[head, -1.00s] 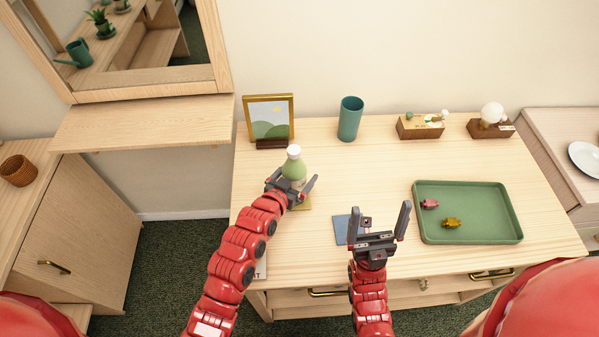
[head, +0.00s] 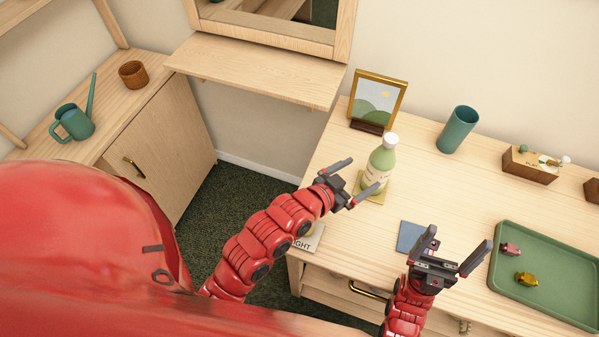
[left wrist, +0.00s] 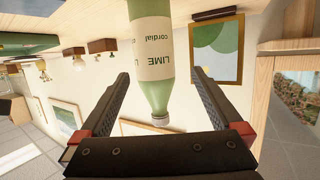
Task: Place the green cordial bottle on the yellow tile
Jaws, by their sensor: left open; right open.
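The green cordial bottle (head: 380,166), with a white cap and a pale label, stands upright on the yellow tile (head: 383,193) on the desk. My left gripper (head: 364,173) is open just to the left of the bottle, its fingers pointing toward it. In the left wrist view the bottle (left wrist: 153,65) appears upside down beyond the open fingers, with "LIME cordial" on its label. The fingers do not grip it. My right gripper (head: 461,236) is open and empty over the desk's front part, between the blue tile and the green tray.
A blue tile (head: 410,236) lies near the front edge, and a lettered card (head: 309,238) at the left corner. A picture frame (head: 378,101) and a teal cup (head: 458,130) stand behind. A green tray (head: 555,298) with two small items is at right.

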